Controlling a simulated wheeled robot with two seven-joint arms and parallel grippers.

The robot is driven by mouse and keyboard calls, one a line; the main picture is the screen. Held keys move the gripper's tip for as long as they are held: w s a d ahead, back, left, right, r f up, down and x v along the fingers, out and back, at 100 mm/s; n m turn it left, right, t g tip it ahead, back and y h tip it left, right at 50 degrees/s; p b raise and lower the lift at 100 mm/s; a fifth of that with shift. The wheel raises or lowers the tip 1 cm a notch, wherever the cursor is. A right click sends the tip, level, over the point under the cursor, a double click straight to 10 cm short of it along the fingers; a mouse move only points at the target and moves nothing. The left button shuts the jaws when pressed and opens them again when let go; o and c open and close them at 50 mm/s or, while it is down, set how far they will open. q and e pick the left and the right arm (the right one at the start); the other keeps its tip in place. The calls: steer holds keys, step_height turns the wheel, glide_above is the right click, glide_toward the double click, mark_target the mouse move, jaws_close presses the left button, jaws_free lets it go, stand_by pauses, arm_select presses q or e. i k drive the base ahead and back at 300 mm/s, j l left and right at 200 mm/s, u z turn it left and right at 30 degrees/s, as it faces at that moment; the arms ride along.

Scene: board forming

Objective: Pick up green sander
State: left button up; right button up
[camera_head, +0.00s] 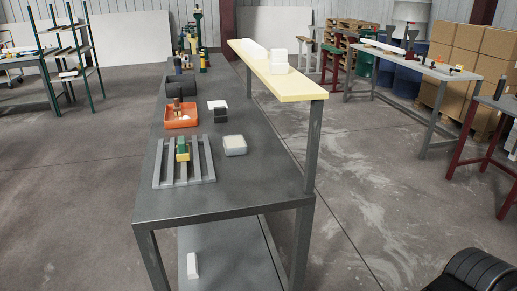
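A small green block-like tool with yellow parts, which looks like the green sander (182,148), sits on a grey slatted rack (205,166). The rack lies near the front left of the long dark grey workbench (240,190). Nothing touches the tool from above. Neither of my grippers shows in this view.
Beside the rack lies a pale rounded block (235,146). Behind it are a dark block (221,115) and an orange tray (181,122) with items in it. A raised yellow shelf (300,87) runs along the bench's right side. The bench's front end is clear.

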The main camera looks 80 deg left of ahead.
mark_target(183, 154)
steer(key=u, duration=2.5)
